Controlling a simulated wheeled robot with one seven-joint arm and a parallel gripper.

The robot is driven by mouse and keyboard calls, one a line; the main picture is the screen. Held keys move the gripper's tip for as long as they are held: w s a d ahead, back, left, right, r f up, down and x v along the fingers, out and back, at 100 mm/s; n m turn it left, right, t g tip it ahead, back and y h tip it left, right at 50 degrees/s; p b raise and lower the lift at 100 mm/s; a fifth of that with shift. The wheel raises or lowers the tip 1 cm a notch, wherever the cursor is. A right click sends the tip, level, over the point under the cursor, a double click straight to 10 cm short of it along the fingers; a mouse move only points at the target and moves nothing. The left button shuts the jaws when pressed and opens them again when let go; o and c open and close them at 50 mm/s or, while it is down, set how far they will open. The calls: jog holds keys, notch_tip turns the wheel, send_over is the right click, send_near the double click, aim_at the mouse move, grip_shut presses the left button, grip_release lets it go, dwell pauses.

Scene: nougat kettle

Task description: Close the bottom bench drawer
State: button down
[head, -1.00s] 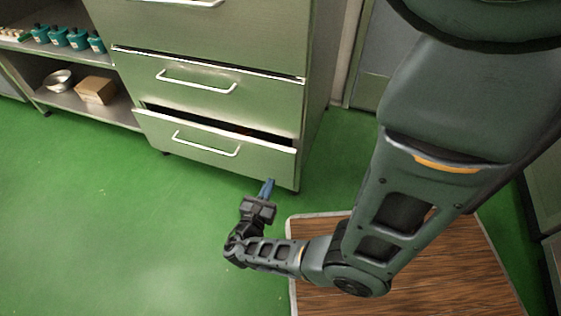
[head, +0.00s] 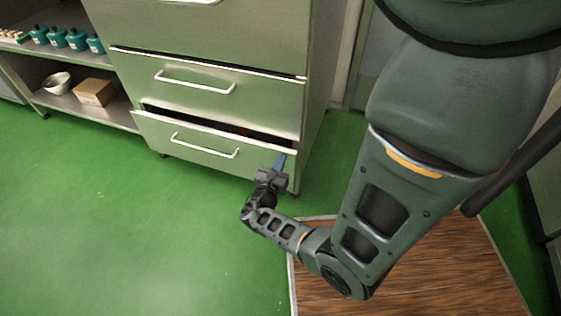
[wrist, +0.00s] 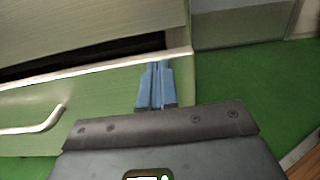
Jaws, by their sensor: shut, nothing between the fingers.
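The bottom bench drawer (head: 190,150) is a pale green metal front with a white bar handle (head: 204,150). It stands partly open, with a dark gap along its top edge. In the wrist view the drawer front (wrist: 85,105) fills the left side, with its handle (wrist: 35,125) at lower left. My gripper (head: 279,160) is at the right end of the drawer front. Its blue fingers (wrist: 155,82) are shut with nothing between them, and their tips overlap the front's upper right edge in the wrist view. I cannot tell whether they touch it.
The closed drawer above (head: 200,85) has its own bar handle. Shelves at left hold teal bottles (head: 77,39), a metal bowl (head: 57,82) and a cardboard box (head: 95,92). A brown wooden mat (head: 420,275) lies at lower right. The green floor (head: 100,220) in front is clear.

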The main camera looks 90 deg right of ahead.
aim_at(285, 150)
jog(key=b+x, duration=0.1)
jog(key=x, duration=0.3)
jog(key=shift+d+f, duration=0.1)
jog(key=shift+d, duration=0.2)
jog(key=shift+s+d, duration=0.2)
